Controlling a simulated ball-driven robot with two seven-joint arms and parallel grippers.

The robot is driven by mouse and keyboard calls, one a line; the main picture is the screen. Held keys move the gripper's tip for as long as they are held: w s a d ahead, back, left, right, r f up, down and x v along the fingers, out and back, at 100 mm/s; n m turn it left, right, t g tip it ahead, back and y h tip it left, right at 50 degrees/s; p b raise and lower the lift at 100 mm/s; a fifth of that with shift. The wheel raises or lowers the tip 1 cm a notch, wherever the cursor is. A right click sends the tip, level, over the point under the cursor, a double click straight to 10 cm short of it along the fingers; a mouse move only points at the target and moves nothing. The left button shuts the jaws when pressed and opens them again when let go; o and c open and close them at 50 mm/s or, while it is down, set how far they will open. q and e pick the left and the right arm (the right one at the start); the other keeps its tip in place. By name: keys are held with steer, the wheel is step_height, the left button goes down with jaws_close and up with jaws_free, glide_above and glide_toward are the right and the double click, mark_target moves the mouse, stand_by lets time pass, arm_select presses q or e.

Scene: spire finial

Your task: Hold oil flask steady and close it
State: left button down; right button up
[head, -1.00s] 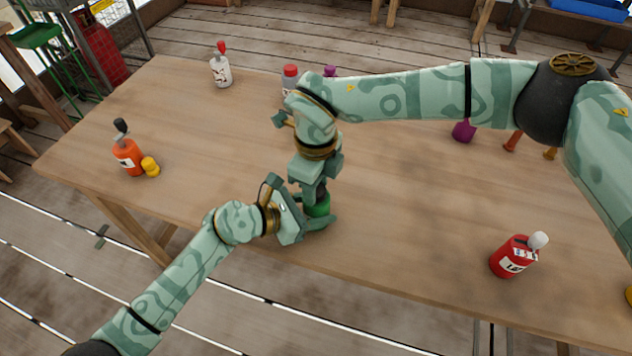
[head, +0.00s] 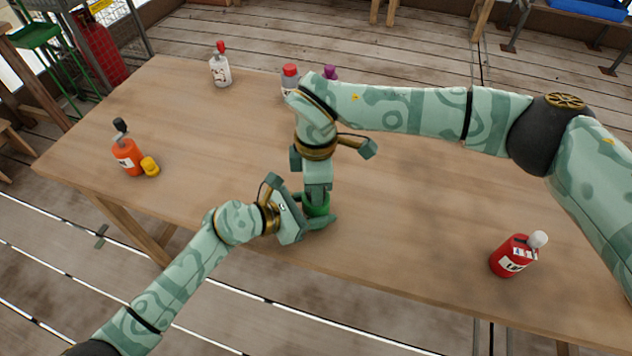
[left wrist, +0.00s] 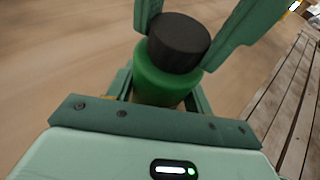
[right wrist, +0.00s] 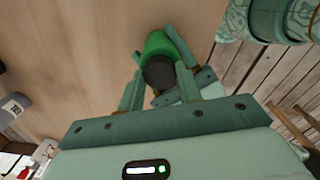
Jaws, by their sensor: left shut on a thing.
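The green oil flask (left wrist: 165,85) with a black cap (left wrist: 180,40) stands at the table's near edge. It also shows in the right wrist view (right wrist: 165,45). My left gripper (head: 310,228) is shut on the flask's body from the side. My right gripper (head: 318,193) points down from above, with one finger on each side of the cap. It also shows in the right wrist view (right wrist: 160,85). The cap sits on top of the flask. I cannot tell whether the right fingers press on it. In the head view the cap is hidden by the right gripper.
A grey red-capped bottle (head: 290,80) is behind my right arm.

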steer(key=o, duration=0.4)
steer(key=shift+o, duration=0.2)
step_height(320, 180, up, 12)
arm_select(q)
steer(key=c, duration=0.5)
jaws_free()
steer(key=p+v, duration=0.2)
steer(key=v, duration=1.4)
arm_select(e)
step_height(320, 180, up, 3)
steer(key=shift+r, duration=0.1)
arm_select(q)
steer(key=shift+s+a, duration=0.15)
